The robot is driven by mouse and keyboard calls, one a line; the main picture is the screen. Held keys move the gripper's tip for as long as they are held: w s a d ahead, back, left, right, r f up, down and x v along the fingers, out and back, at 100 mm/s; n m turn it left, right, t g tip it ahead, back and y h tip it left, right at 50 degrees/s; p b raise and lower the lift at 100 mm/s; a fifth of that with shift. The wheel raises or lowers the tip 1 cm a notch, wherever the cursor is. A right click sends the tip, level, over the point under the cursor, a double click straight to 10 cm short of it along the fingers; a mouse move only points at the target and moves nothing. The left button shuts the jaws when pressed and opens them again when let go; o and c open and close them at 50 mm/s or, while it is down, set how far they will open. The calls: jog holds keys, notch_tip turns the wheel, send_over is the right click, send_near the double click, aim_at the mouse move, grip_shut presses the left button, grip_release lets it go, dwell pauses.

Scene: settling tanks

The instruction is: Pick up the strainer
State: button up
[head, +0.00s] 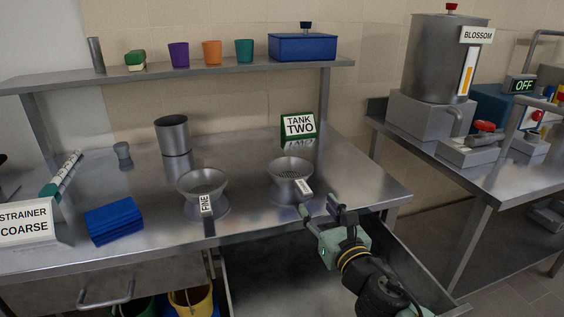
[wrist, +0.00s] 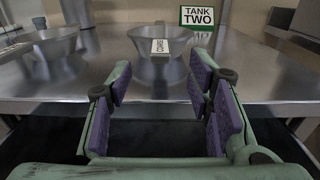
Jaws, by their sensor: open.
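Two metal strainers stand on the steel table, each with a white label at its handle. The left strainer (head: 202,182) is labelled FINE, and its dark handle reaches over the table's front edge. The right strainer (head: 289,168) has a label too small to read surely; it looks like COARSE in the wrist view (wrist: 152,42). A sign (head: 28,220) at the table's left reads STRAINER COARSE. My gripper (head: 320,212) is open and empty at the front edge, just in front of the right strainer. In the wrist view the right strainer shows beyond and between the fingers (wrist: 159,80).
An open drawer (head: 275,270) lies below the table edge, under my gripper. A metal cup (head: 173,135), a blue block (head: 114,222) and a TANK TWO sign (head: 298,125) stand on the table. A shelf (head: 200,74) holds cups and a blue box. A tank (head: 443,60) stands right.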

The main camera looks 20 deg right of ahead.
jog(key=p, duration=0.2)
send_near(298, 180)
jog(key=shift+w+d+r, duration=0.1)
jog(key=shift+w+r, duration=0.05)
jog(key=shift+w, duration=0.6)
jog(key=w+p, duration=0.1)
jog(key=w, duration=0.3)
jog(key=w+p, duration=0.1)
jog(key=w, duration=0.1)
jog(key=shift+w+f+p, duration=0.25)
jog(key=shift+f+p, duration=0.1)
grip_shut()
